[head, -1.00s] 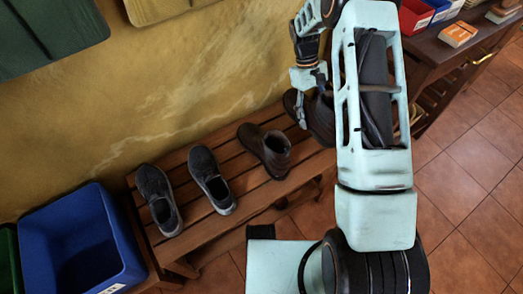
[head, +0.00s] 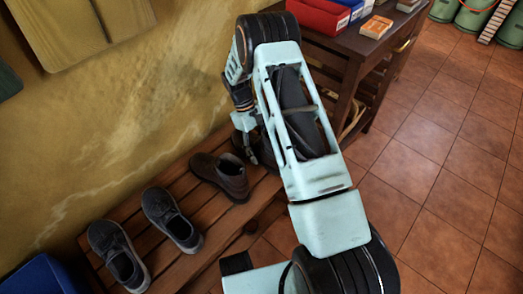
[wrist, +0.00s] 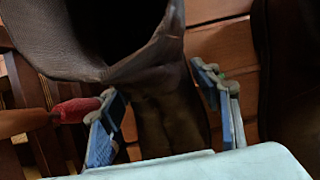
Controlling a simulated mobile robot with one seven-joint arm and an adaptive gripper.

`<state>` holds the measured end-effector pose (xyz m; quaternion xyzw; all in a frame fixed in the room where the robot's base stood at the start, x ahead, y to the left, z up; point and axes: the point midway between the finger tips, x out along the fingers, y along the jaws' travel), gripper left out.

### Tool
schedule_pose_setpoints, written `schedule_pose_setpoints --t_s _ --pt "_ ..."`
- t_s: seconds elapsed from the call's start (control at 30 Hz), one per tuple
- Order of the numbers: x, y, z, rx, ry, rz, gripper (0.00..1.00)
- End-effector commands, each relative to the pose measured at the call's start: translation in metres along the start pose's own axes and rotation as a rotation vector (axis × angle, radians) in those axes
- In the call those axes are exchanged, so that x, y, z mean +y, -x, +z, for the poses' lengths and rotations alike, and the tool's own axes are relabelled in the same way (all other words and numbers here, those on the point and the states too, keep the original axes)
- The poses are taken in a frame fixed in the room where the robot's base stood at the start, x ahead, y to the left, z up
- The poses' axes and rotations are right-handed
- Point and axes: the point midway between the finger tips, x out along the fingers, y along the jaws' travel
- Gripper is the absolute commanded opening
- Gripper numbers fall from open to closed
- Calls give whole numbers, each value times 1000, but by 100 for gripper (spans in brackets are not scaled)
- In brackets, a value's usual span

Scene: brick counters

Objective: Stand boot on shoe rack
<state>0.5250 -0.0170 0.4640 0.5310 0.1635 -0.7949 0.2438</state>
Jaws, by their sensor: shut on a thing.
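A brown boot (wrist: 160,75) is between the fingers of my gripper (wrist: 157,90) in the wrist view, with its dark open top facing the camera. My gripper is shut on it. In the head view my gripper (head: 244,122) is over the far end of the wooden shoe rack (head: 212,222), and my arm hides most of the held boot. Its sole is hidden, so I cannot tell whether it touches the slats. Another brown boot (head: 224,176) stands upright on the rack beside it. A dark brown surface, probably that boot, shows at the wrist view's right edge (wrist: 290,70).
Two grey shoes (head: 172,217) (head: 117,254) sit on the rack to the left. A blue bin (head: 40,277) is at lower left. A dark wooden table (head: 345,45) with red and blue bins stands beyond the rack. A red-handled object (wrist: 75,110) is left of the fingers. Tiled floor is open at right.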

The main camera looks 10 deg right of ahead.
Motion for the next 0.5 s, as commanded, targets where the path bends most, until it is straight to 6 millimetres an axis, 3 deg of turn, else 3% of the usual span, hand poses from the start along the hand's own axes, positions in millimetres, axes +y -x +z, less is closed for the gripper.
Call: schedule_pose_setpoints --t_s 0.2,0.23,0.37,0.5 --pt "0 -3 -2 0 0 0 19" --pt "0 -3 -1 0 0 0 60" --pt "0 -2 -1 0 0 0 75" --pt "0 -2 -1 0 0 0 75"
